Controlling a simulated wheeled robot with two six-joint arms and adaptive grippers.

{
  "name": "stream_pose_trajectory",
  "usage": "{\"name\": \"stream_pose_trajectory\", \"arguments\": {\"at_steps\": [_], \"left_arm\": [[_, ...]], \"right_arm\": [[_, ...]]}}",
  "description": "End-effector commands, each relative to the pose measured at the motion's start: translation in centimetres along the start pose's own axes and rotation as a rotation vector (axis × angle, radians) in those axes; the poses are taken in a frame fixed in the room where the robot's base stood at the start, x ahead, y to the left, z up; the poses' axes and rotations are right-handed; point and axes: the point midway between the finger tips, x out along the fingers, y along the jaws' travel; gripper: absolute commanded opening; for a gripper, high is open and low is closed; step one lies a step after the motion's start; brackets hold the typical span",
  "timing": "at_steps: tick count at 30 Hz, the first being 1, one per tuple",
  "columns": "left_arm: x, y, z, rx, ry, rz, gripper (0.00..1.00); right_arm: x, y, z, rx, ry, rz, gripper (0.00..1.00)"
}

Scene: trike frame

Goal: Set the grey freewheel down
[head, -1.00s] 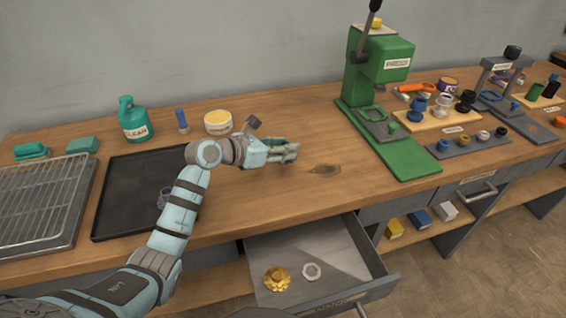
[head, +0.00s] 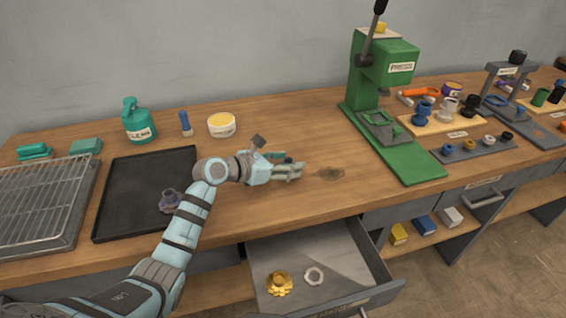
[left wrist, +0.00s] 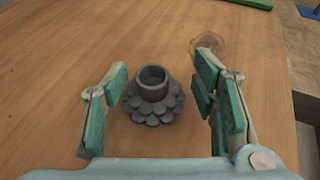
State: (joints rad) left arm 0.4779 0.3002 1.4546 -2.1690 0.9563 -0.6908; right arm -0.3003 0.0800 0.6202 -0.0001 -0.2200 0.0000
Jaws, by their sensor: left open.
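The grey freewheel (left wrist: 153,97) stands upright on the wooden bench top in the left wrist view, its round collar facing up and its toothed cluster below. My left gripper (left wrist: 161,88) is open around it, one green-padded finger on each side with a visible gap to each. In the head view my left gripper (head: 288,168) is low over the middle of the bench, and its hand hides the freewheel. My right gripper is not in view.
A black tray (head: 125,215) with a dark purple part (head: 169,201) lies left of my arm. A green press (head: 385,110) stands right; bench between is clear.

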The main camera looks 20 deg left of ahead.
Motion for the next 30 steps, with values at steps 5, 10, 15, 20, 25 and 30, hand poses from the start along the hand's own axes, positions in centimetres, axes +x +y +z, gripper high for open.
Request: {"name": "stream_pose_trajectory", "arguments": {"at_steps": [5, 10, 15, 20, 25, 30], "left_arm": [[-1.8, 0.1, 0.2, 0.003, 0.000, 0.003, 0.53], [-6.2, 0.1, 0.2, 0.007, 0.004, 0.002, 0.53], [-10.4, 0.1, 0.1, 0.006, 0.004, 0.003, 0.53], [-12.0, 0.0, 0.2, 0.002, 0.001, 0.000, 0.53], [-12.1, 0.0, 0.2, 0.000, -0.001, 0.000, 0.53], [-12.1, 0.0, 0.2, 0.000, -0.001, 0.000, 0.53]], "right_arm": [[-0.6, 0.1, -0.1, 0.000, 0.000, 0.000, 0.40], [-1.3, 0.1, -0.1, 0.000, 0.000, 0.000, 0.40], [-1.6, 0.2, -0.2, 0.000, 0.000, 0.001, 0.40], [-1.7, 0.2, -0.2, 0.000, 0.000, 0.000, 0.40], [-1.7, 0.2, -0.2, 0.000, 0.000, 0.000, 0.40], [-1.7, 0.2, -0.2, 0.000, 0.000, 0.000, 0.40]]}}
